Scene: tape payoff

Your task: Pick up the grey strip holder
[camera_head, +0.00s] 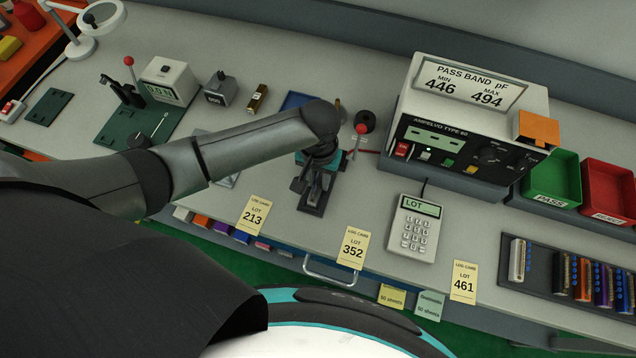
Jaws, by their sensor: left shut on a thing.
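My left gripper (316,184) points down over the bench in the middle of the view. It is shut on a dark grey narrow piece (312,208), which I take to be the grey strip holder. The fingers and wrist cover much of the holder. It sits at or just above the bench top; I cannot tell whether it touches. My right gripper is not in view.
A meter (465,120) stands right of the gripper, with a keypad (415,228) in front. Yellow lot cards (353,248) line the front edge. A green bin (553,178), a red bin (608,190) and a strip rack (545,264) are at right. A dark green fixture board (120,132) is at left.

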